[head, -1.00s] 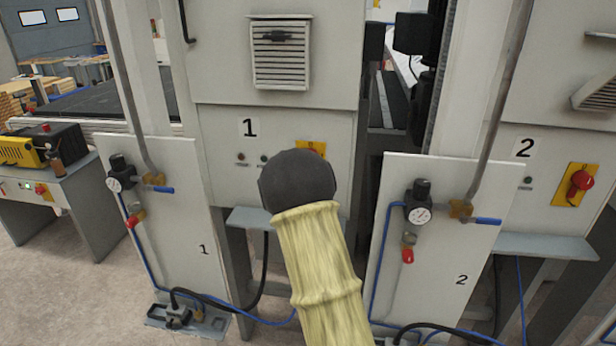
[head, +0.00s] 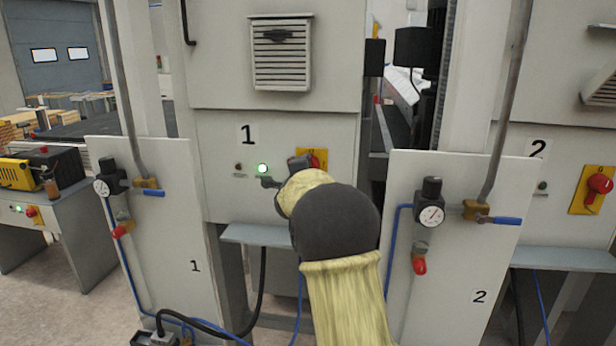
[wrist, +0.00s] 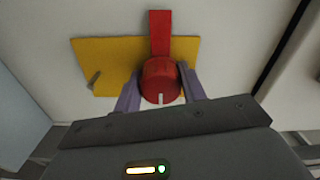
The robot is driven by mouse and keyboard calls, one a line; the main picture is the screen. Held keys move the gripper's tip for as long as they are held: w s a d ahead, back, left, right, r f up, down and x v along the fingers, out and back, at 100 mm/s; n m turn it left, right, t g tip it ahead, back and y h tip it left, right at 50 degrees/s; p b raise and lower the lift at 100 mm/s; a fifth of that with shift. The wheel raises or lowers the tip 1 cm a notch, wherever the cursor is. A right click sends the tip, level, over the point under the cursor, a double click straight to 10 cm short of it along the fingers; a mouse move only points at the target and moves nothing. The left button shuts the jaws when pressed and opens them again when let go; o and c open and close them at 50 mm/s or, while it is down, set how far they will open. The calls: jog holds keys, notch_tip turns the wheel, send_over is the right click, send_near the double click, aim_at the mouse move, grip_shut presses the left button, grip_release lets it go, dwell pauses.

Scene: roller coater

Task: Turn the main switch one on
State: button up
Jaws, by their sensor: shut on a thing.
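Main switch one is a red knob with a red bar on a yellow plate, on the front of cabinet 1. In the wrist view the red knob (wrist: 160,78) sits between the two fingers of my gripper (wrist: 160,88), which is shut on it. The red bar lies across the short side of the yellow plate (wrist: 105,60). In the head view my gripper and arm hide most of the switch; part of its yellow plate (head: 319,155) shows. A green lamp (head: 262,169) left of it is lit.
A grey shelf (head: 255,235) juts out below the switch. White panels 1 (head: 165,230) and 2 (head: 445,275), with gauges and valves, stand in front on either side of my arm. A second red switch (head: 598,185) is on cabinet 2 at the right.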

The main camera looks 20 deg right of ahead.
jog(key=shift+f, duration=0.1)
dwell(0.3)
jog(key=o, duration=1)
jog(key=b+v, duration=0.2)
jog(key=v, duration=1.5)
jog(key=shift+s+a, duration=0.2)
